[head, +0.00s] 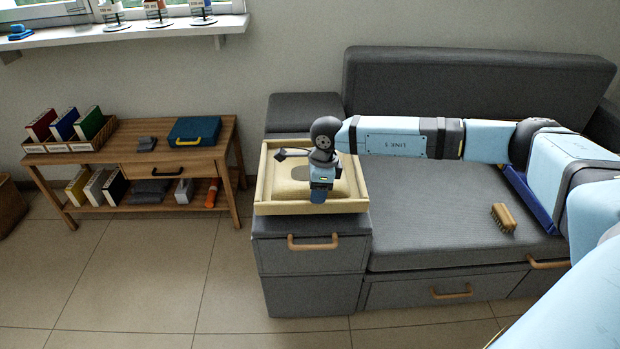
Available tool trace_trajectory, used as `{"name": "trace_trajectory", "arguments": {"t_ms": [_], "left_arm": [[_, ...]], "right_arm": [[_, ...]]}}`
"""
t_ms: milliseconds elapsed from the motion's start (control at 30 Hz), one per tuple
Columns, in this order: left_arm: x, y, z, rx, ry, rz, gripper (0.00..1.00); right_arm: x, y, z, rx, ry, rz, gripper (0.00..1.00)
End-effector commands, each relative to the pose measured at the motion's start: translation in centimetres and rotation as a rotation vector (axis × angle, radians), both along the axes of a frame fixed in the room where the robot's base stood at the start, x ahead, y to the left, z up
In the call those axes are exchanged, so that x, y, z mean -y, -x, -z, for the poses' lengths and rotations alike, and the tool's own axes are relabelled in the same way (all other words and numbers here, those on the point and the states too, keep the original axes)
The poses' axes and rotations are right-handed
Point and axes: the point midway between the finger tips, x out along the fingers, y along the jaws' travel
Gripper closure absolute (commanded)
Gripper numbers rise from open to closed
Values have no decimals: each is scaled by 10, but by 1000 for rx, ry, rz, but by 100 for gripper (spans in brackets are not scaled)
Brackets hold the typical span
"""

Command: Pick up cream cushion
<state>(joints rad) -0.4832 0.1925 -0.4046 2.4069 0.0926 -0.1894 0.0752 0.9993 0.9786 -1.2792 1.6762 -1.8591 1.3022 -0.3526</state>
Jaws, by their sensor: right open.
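A cream cushion (284,188) lies in a shallow light wooden tray (310,208) on top of the grey drawer unit at the sofa's left end. My right arm reaches in from the right across the sofa. My right gripper (318,197) is over the tray and hides the middle of the cushion. The gripper is open. Whether its fingers touch the cushion cannot be told. My left gripper is not in view.
A grey sofa (430,215) fills the right, with a wooden brush (502,217) and a blue tray (530,200) on its seat. A wooden shelf table (110,157) with books and a blue case (194,131) stands at left. The floor between is clear.

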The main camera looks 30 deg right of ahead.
Motion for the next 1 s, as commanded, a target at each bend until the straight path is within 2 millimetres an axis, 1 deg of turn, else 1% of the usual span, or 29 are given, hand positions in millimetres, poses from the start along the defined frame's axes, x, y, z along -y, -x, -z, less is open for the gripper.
{"name": "trace_trajectory", "arguments": {"t_ms": [33, 133, 200, 300, 467, 500, 567, 600, 700, 1000], "left_arm": [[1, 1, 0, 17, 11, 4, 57], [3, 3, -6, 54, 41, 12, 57], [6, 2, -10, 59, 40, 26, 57], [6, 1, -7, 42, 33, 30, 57], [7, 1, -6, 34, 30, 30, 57], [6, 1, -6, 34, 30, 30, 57], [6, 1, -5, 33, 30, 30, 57], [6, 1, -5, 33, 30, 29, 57], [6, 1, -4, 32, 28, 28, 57], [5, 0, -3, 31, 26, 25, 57]], "right_arm": [[-3, -2, 10, -1, -1, 0, 53], [-10, -6, 25, 0, -1, 0, 53], [-10, -6, 35, -1, -1, 1, 53], [-10, -6, 40, 0, -1, 1, 53], [-10, -6, 39, 0, -1, 1, 53], [-10, -6, 39, 1, -1, 0, 55], [-10, -6, 39, 1, -1, 0, 69], [-10, -6, 39, 1, -1, 0, 78], [-10, -6, 39, 1, -1, 0, 100], [-10, -6, 39, 1, -1, 0, 100]]}}
